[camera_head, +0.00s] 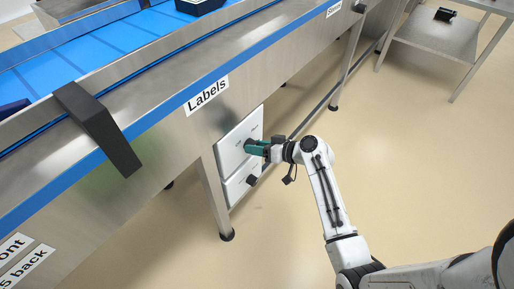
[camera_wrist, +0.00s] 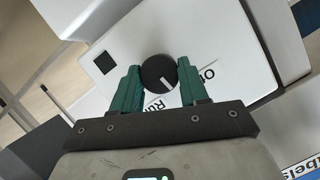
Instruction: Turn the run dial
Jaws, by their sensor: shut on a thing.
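The run dial (camera_wrist: 158,72) is a round black knob with a white mark, on a white panel (camera_head: 227,150) below the conveyor. Printed words, "Off" and a partly hidden "Run", stand beside it in the wrist view. The white mark points toward the lower right, between the two words. My gripper (camera_wrist: 159,75) has its green fingers on both sides of the dial and is shut on it. In the head view my gripper (camera_head: 257,148) reaches the panel from the right and hides the dial.
A second black knob (camera_head: 252,180) sits lower on the white box. A steel conveyor with a blue belt (camera_head: 75,62) runs above, with a "Labels" sign (camera_head: 206,95). A table leg (camera_head: 216,200) stands left of the panel. The floor at right is clear up to a steel table (camera_head: 440,35).

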